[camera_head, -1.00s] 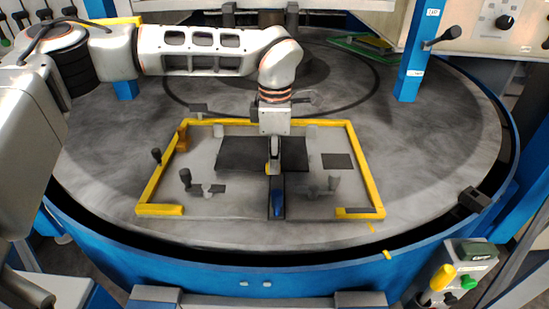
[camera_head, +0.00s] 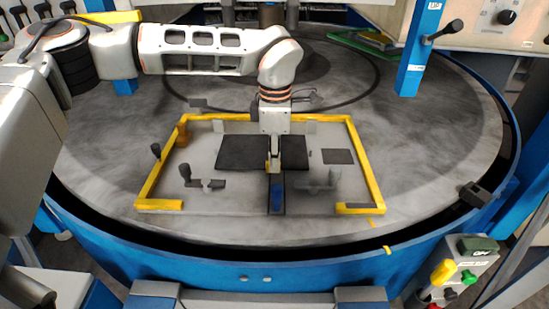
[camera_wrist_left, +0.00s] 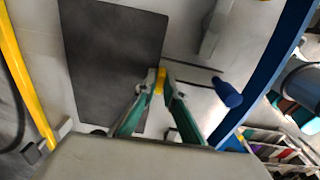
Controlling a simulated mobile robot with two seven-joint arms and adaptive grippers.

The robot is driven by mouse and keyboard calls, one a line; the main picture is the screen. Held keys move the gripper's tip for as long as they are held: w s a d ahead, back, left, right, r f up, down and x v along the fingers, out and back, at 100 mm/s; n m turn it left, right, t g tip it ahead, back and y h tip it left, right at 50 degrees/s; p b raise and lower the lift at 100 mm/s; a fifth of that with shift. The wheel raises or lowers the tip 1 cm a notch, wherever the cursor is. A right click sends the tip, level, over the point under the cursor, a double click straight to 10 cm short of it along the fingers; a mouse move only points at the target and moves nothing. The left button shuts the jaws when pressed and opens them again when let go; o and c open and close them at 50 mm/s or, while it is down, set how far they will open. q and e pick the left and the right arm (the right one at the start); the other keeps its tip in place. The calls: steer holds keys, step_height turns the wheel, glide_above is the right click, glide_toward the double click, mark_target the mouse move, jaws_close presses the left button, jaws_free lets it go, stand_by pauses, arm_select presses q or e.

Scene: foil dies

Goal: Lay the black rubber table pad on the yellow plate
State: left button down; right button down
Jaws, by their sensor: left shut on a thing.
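The black rubber table pad (camera_head: 240,153) is a dark flat rectangle in the middle of the yellow-edged plate (camera_head: 365,165). It also shows in the left wrist view (camera_wrist_left: 110,55). My left gripper (camera_head: 273,168) points down at the middle of the pad's front edge. In the left wrist view its fingertips (camera_wrist_left: 160,80) are closed together at that edge, with a small yellow piece between them. The hand hides part of the pad. I cannot tell whether the pad lies flat on the plate or hangs just above it. My right gripper is not in view.
A blue handle (camera_head: 277,196) stands in front of the pad on a dark strip. Small dark fittings (camera_head: 188,178) and a dark square (camera_head: 337,156) lie around the pad. A control box (camera_head: 470,270) stands at the lower right.

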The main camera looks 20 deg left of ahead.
arm_select(q)
steer(key=shift+f, duration=0.6)
steer(key=c, duration=2)
jaws_free()
steer(key=shift+c, duration=0.2)
